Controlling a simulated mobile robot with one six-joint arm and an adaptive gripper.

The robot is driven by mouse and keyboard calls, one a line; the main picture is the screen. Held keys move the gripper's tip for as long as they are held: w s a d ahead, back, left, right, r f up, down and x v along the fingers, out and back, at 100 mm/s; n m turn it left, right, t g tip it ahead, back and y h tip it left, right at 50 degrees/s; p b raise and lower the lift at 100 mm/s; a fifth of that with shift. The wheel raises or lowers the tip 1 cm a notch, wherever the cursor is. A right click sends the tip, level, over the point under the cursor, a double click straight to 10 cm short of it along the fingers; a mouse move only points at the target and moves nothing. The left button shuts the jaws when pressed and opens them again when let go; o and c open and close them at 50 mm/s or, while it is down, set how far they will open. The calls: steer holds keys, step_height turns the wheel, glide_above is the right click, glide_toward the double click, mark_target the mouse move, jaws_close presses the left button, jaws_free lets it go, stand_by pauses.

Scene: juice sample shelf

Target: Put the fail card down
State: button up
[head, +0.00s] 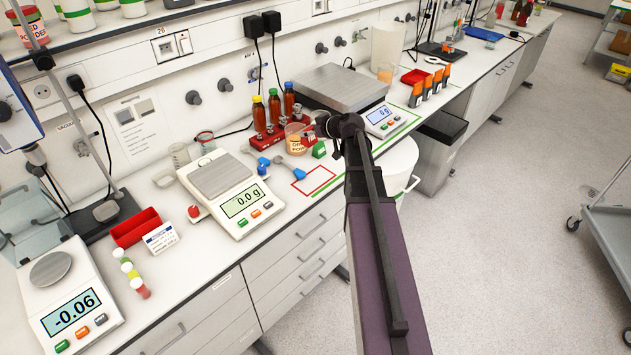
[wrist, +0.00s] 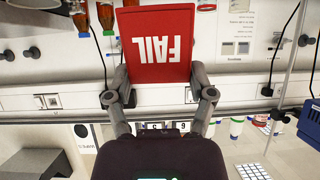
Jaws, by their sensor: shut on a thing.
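The fail card (wrist: 153,45) is a red card with white FAIL lettering, upside down in the wrist view. My gripper (wrist: 159,95) is shut on it, with one finger at each side edge. In the head view my gripper (head: 328,124) is over the bench, near the bottles and the large scale, and my arm hides part of the bench there. I cannot clearly make out the card in that view.
A small green card (head: 319,150) stands just beside my gripper. Scales stand left (head: 217,180) and behind (head: 341,88). A white bin (head: 400,160) stands in front of the bench.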

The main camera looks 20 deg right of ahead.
steer(key=s+a+f+m+h+b, duration=0.1)
steer(key=s+f+b, duration=1)
steer(key=s, duration=0.5)
steer(key=shift+f+b, duration=0.3)
steer(key=shift+f, duration=0.2)
steer(key=w, duration=0.4)
steer(key=w+d+f+b, duration=0.1)
steer(key=w, duration=0.4)
steer(key=w+d, duration=0.1)
steer(key=w, duration=0.4)
steer(key=shift+w+d+f, duration=0.1)
steer(key=shift+w+f, duration=0.1)
steer(key=shift+w+d, duration=0.1)
steer(key=shift+w, duration=0.25)
steer(key=shift+w+f+b, duration=0.15)
steer(key=shift+f+b, duration=0.35)
steer(key=shift+b, duration=0.1)
steer(key=shift+w+f+b, duration=0.15)
steer(key=shift+f+b, duration=0.35)
steer(key=shift+b, duration=0.05)
steer(key=shift+f+b, duration=0.85)
steer(key=shift+b, duration=0.05)
steer(key=shift+f, duration=0.15)
